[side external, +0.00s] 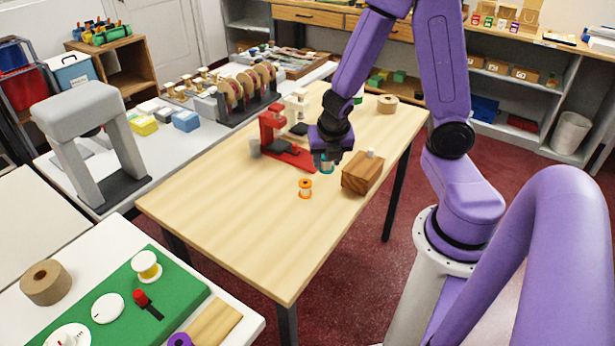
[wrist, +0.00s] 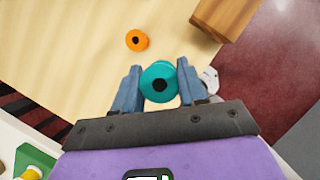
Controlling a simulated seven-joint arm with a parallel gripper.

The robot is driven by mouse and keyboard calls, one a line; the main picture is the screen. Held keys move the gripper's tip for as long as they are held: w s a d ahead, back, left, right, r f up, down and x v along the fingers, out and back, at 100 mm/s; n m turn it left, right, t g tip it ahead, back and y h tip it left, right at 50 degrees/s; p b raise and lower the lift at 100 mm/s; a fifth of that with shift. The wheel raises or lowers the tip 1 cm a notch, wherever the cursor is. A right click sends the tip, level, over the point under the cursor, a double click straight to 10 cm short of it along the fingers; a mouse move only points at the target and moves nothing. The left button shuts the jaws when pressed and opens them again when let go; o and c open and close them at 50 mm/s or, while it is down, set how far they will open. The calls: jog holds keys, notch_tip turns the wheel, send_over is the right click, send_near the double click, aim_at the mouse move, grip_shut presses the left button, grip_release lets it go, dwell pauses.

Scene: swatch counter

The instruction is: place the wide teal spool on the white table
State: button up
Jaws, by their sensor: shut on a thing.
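The teal spool (side external: 327,167) is between the fingers of my gripper (side external: 328,156), above the light wooden table. In the wrist view my gripper (wrist: 158,84) is shut on the teal spool (wrist: 157,74), with one finger on each side and its round end with a dark hole facing the camera. A white table (side external: 88,256) is at the lower left in the side view, well away from my gripper. It bears a green mat (side external: 190,284). Whether the spool touches the wooden table is hard to tell, but it appears raised.
An orange spool (side external: 305,188) stands on the wooden table (side external: 235,215) near my gripper. A wooden block (side external: 362,174) is to the right and a red stand (side external: 272,125) to the left. The mat carries a yellow-and-white spool (side external: 146,265). A cardboard roll (side external: 46,282) is beside it.

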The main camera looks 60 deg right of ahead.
jog(key=m, duration=0.1)
jog(key=w+m+g, duration=0.1)
jog(key=m, duration=0.1)
jog(key=w+m, duration=0.1)
jog(key=m, duration=0.1)
jog(key=shift+d+g+h, duration=0.15)
jog(key=shift+g+h, duration=0.25)
jog(key=w+a+m+g+y, duration=0.2)
jog(key=a+m, duration=0.7)
jog(key=m, duration=1.2)
jog(key=shift+w+g+y, duration=0.35)
jog(key=shift+g+y, duration=0.75)
jog(key=shift+g, duration=0.8)
